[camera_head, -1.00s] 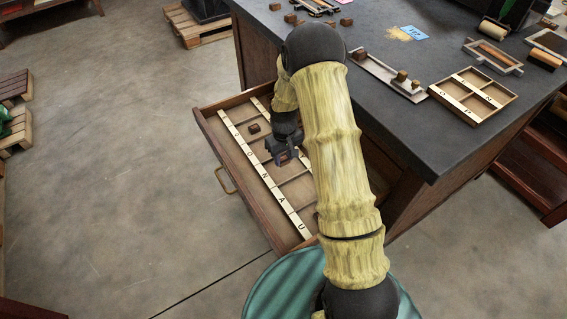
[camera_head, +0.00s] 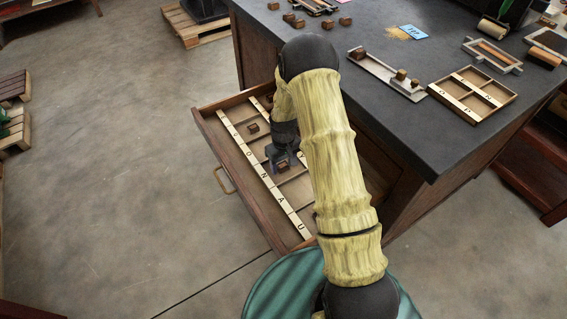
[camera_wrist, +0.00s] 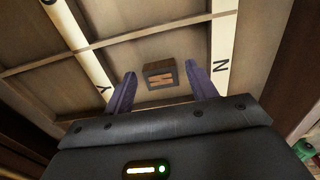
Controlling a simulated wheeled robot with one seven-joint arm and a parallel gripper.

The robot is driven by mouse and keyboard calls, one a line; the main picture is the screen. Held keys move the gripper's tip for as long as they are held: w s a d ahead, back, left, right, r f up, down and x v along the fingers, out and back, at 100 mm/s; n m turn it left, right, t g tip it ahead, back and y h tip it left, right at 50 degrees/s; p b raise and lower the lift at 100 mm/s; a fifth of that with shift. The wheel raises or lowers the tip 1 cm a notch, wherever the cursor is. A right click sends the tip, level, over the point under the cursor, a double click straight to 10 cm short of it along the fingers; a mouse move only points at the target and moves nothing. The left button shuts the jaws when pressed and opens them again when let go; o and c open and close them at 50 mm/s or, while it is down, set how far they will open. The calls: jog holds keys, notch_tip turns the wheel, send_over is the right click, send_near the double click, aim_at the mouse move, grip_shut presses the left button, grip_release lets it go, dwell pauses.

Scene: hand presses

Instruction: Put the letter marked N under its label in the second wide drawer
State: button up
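The letter N block (camera_wrist: 161,75), a small brown cube with an orange N on its face, is in a drawer compartment in the wrist view. It lies between the N label (camera_wrist: 222,68) and a strip with a Y label (camera_wrist: 101,90). My gripper (camera_wrist: 163,88) is open, one finger on each side of the block with a gap to both. In the head view the block (camera_head: 283,166) shows just below my gripper (camera_head: 283,160), inside the pulled-out wide drawer (camera_head: 222,157). Whether the block touches the drawer floor is hard to tell.
Another small block (camera_head: 253,128) lies in a farther compartment. Low dividers and label strips cross the drawer. The dark worktop (camera_head: 400,120) beside it carries a tray (camera_head: 460,112), a composing stick (camera_head: 385,75) and several loose blocks. My arm hides part of the drawer.

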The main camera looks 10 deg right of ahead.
aim_at(283, 166)
jog(key=shift+r, duration=0.1)
notch_tip(283, 166, up, 12)
jog(key=p, duration=0.1)
dwell(0.4)
dwell(0.4)
jog(key=shift+r, duration=0.1)
jog(key=s+r+m+t, duration=0.1)
jog(key=s+r, duration=0.5)
jog(key=s, duration=0.4)
jog(key=s+r+m+t, duration=0.1)
jog(key=s+r+m, duration=0.1)
jog(key=s+r, duration=0.4)
jog(key=s, duration=0.4)
jog(key=shift+s+r+m+t, duration=0.15)
jog(key=shift+s+m+t, duration=0.1)
jog(key=shift+m+t, duration=0.05)
